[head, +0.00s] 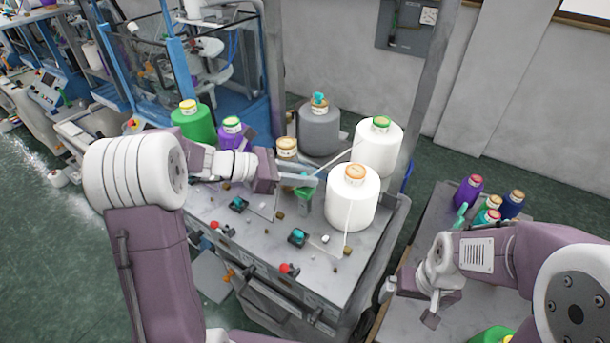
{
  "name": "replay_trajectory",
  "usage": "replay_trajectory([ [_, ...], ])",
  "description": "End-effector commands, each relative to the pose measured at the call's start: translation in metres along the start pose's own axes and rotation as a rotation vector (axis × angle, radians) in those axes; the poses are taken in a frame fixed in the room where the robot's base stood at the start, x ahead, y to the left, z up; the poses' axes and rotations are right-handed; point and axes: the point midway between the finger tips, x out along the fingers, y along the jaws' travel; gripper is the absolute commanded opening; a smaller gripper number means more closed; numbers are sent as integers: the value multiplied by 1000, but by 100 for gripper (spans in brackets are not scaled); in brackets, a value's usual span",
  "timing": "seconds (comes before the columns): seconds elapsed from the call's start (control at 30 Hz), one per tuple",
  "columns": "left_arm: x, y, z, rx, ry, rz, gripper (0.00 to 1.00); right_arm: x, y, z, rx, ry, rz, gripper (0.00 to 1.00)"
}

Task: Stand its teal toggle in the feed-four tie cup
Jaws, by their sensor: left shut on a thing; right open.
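My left gripper (304,181) is shut above the grey machine top, between the brown-topped cone and the front white cone. A green-teal piece (303,191) shows at its jaws; I take it as the teal toggle, mostly hidden by the fingers. A pale strand runs from the jaws toward the rear white cone (379,150). Two dark blocks with teal tops stand on the machine top, one at left (239,204) and one nearer the front (298,237). I cannot tell which is the feed-four tie cup. My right gripper (432,312) is open and empty over the right-hand table.
The front white cone (350,207) stands right of my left gripper, with a strand hanging down its front. A grey cone (319,130), a green cone (194,124) and a purple cone (229,136) stand behind. Small cones (467,192) stand at right.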

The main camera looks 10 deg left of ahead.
Motion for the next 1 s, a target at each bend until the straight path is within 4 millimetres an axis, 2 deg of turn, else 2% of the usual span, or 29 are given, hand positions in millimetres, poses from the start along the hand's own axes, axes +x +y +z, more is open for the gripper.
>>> replay_trajectory([
  [0.47, 1, 0, -3, 0, 0, 0, 0, 2, 0, 0, 0, 0, 0, 100],
  [1.0, 8, 0, -18, 0, 0, 0, 0, 15, 0, 2, 0, 0, 0, 100],
])
